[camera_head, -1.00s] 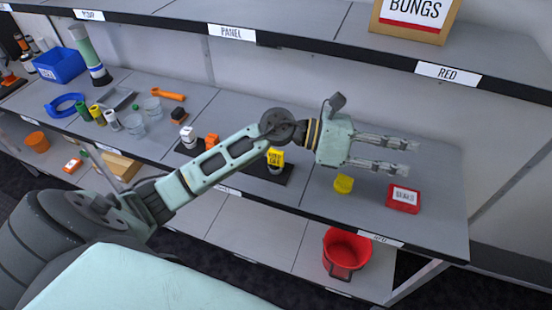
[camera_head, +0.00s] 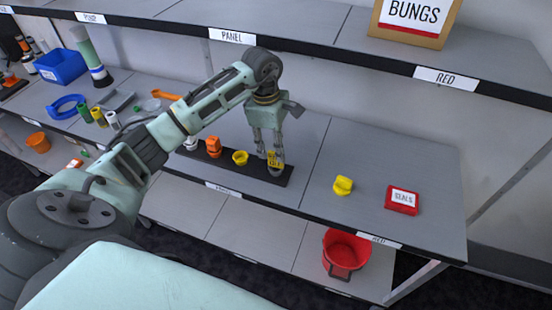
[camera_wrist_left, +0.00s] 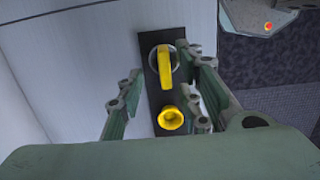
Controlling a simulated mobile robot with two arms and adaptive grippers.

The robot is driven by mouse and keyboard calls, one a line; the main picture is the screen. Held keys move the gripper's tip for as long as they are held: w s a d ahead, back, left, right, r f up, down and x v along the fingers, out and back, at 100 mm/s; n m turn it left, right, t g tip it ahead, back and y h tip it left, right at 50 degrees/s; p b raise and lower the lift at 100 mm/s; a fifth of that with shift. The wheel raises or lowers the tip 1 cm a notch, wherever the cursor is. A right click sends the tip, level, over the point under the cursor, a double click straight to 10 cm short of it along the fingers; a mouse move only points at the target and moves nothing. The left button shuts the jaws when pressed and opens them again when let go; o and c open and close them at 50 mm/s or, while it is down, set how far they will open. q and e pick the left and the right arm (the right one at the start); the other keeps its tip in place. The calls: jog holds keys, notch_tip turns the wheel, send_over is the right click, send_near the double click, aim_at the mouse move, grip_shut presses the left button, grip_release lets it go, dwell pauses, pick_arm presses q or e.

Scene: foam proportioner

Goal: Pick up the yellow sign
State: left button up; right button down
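The yellow sign (camera_head: 274,160) with dark lettering stands upright at the right end of a black strip (camera_head: 222,163) on the middle shelf. In the left wrist view the sign (camera_wrist_left: 166,66) is seen from above as a narrow yellow bar over a silvery round base. My left gripper (camera_head: 269,152) points down just above and around the sign. Its fingers (camera_wrist_left: 165,84) are spread on either side of the sign, with gaps showing in the wrist view. The gripper is open and empty. My right gripper is in neither view.
A yellow cup-shaped piece (camera_head: 240,157) and an orange piece (camera_head: 213,146) stand on the same strip. To the right are a yellow piece (camera_head: 343,185) and a red SEALS box (camera_head: 402,200). The upper shelf edge (camera_head: 330,52) runs behind the arm.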

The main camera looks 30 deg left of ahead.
aim_at(276, 166)
pick_arm(q)
jog(key=f, duration=0.1)
jog(key=f+p, duration=0.1)
jog(key=f, duration=0.1)
jog(key=shift+s+d+f+p, duration=0.2)
jog(key=shift+s+d+p, duration=0.1)
jog(key=shift+d+p, duration=0.05)
jog(key=shift+w+f, duration=0.1)
jog(key=shift+f, duration=0.35)
grip_shut()
